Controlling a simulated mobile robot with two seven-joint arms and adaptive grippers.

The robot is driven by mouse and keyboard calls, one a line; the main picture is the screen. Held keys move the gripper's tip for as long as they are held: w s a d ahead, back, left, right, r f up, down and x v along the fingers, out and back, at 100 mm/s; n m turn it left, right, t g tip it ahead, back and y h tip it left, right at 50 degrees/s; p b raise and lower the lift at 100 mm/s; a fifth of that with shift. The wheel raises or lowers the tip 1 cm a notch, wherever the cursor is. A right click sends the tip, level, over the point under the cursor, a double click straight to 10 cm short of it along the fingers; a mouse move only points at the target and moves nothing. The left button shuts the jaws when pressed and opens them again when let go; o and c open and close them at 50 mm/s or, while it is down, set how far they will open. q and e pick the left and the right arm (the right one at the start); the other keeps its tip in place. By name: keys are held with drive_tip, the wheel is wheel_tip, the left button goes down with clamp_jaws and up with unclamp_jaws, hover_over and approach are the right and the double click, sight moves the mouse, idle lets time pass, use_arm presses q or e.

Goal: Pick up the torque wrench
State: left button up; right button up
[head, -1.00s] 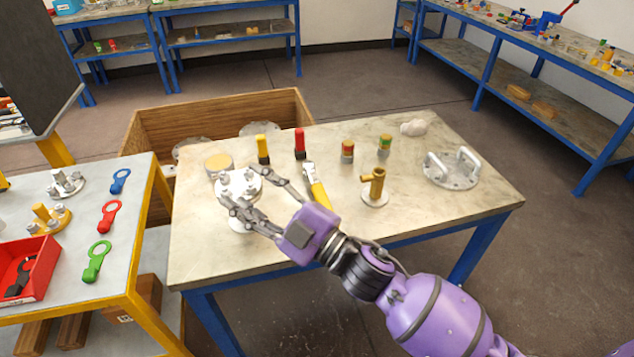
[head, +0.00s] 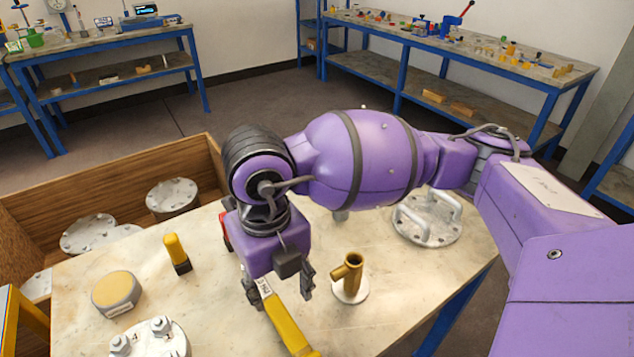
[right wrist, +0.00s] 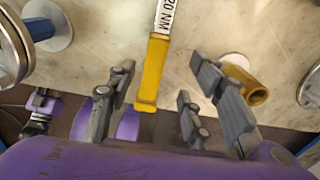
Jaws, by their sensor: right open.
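The torque wrench (head: 287,322) lies on the stone-topped table, with a yellow grip and a silver shaft. In the right wrist view the wrench (right wrist: 153,72) shows "20 NM" on its shaft, and its grip points toward the palm. My right gripper (head: 279,286) is open above the wrench. In the right wrist view its fingers (right wrist: 162,80) stand on either side of the grip, with gaps to both sides. The arm hides part of the table behind.
A brass fitting (head: 349,276) on a white disc stands close to the right of the gripper. A bolted flange vessel (head: 150,343), a yellow-topped disc (head: 115,292) and a yellow-handled tool (head: 175,252) are left. A two-handled flange (head: 428,220) is behind right. A wooden crate (head: 165,158) adjoins the table.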

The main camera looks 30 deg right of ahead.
sight(278, 311)
drive_tip(key=shift+s+a+f, duration=0.1)
drive_tip(key=shift+s+f, duration=0.3)
drive_tip(key=shift+f, duration=0.4)
drive_tip(key=f, duration=0.5)
drive_tip(key=shift+w+a+f, duration=0.15)
drive_tip(key=shift+a+f, duration=0.05)
drive_tip(key=shift+f, duration=0.3)
use_arm(q)
drive_tip(key=shift+s+a+f, duration=0.1)
drive_tip(key=shift+s, duration=0.25)
use_arm(e)
drive_tip(key=shift+w, duration=0.1)
use_arm(q)
drive_tip(key=shift+s, duration=0.1)
use_arm(e)
drive_tip(key=shift+c, duration=0.5)
drive_tip(key=c, duration=0.6)
use_arm(q)
drive_tip(key=shift+s+f, duration=0.1)
drive_tip(key=shift+s, duration=0.2)
use_arm(e)
clamp_jaws()
